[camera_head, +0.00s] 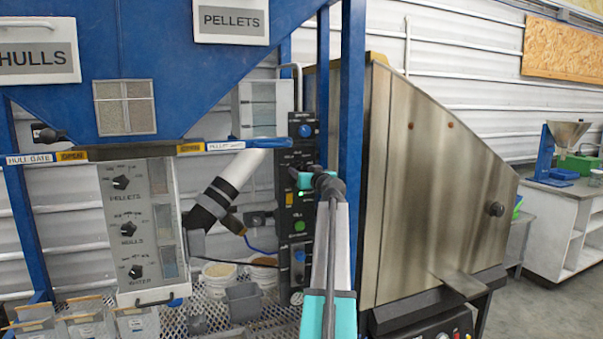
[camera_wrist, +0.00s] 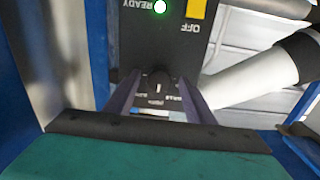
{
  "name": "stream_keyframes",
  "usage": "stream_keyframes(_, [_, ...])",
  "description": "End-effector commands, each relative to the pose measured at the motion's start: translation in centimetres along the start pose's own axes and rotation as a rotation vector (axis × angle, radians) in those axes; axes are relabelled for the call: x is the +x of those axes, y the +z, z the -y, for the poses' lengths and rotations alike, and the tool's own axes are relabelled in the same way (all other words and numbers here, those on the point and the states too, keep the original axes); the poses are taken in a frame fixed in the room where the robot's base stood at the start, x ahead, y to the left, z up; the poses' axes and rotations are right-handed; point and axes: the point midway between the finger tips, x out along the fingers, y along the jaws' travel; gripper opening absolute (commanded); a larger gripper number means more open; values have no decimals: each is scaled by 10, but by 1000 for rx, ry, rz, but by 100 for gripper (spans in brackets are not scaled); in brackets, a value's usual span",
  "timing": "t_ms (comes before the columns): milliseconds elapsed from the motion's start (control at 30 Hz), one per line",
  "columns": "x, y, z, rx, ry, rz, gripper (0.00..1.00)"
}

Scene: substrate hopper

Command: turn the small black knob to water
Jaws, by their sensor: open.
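A small black knob (camera_wrist: 158,80) with a pale pointer mark sits on a black control panel (camera_wrist: 150,40), seen upside down in the wrist view. The mark points toward the picture's bottom; the small labels beside the knob are too small to read for certain. My gripper (camera_wrist: 160,92) is open, with one finger on each side of the knob; I cannot tell whether they touch it. In the head view my gripper (camera_head: 299,178) is at the upper part of the tall black panel (camera_head: 286,212), and the arm and gripper mostly hide the knob.
A grey panel (camera_head: 117,211) at left has dials labelled pellets, hulls and water. The blue frame post (camera_head: 351,120) and the steel machine (camera_head: 425,170) stand close right of the panel. A white pipe (camera_head: 240,170) runs to its left. Tubs (camera_head: 243,300) stand on mesh below.

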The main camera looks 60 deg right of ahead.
Motion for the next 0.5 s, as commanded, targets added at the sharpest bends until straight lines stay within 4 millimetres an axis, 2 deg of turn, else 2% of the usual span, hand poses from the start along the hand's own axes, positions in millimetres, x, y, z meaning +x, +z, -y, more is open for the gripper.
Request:
stream_keyframes(167, [0,0,0,0,0,0,49])
stream_keyframes(400, [0,0,0,0,0,0,9])
stream_keyframes(433, [0,0,0,0,0,0,8])
stream_keyframes(467, [-6,1,9,0,-3,0,9])
stream_keyframes(500, [-3,0,6,1,-3,1,8])
